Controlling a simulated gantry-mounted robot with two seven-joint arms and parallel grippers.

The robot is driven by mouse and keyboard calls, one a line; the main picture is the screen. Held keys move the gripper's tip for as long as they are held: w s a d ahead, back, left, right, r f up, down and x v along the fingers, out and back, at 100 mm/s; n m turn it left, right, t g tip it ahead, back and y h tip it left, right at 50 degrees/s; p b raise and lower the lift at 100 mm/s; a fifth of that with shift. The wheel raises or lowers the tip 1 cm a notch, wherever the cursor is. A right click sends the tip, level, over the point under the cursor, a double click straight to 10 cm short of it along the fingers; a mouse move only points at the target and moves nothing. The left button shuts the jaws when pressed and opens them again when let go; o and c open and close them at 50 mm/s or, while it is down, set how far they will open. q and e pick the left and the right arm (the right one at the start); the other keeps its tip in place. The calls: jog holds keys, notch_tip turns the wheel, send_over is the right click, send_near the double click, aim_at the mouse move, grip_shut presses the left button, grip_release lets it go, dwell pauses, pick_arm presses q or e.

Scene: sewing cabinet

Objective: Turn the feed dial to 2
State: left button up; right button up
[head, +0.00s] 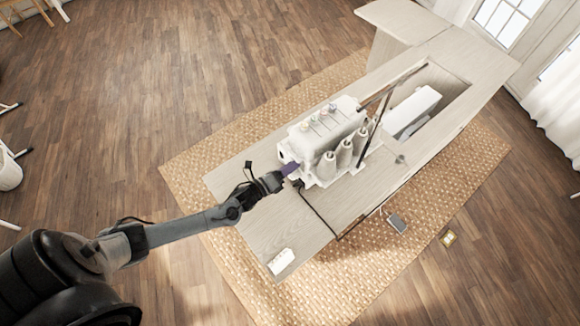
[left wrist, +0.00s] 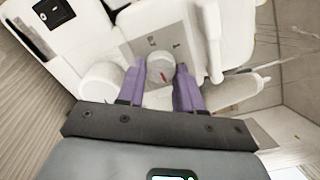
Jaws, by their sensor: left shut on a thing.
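The sewing machine (head: 328,136) is a white serger with thread cones on the cabinet top. Its feed dial (left wrist: 160,68) shows in the left wrist view as a pale round knob with a red mark, on a grey panel with small markings too blurred to read. My left gripper (head: 291,169) reaches the machine's near left end. In the left wrist view its two purple fingers (left wrist: 161,80) stand on either side of the dial and are shut on it. The dial is hidden in the head view. My right gripper is in neither view.
The pale wooden cabinet (head: 240,192) stands on a woven rug (head: 190,160). A second white machine (head: 412,112) sits in the cabinet's recess. A white power strip (head: 281,261) lies at the front corner. A foot pedal (head: 397,223) is on the rug.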

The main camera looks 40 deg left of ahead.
pick_arm(q)
jog(key=shift+m, duration=0.3)
dwell(0.4)
jog(key=o, duration=1)
jog(key=shift+o, duration=0.2)
jog(key=s+a, duration=0.2)
jog(key=s, duration=0.8)
jog(key=shift+s, duration=0.3)
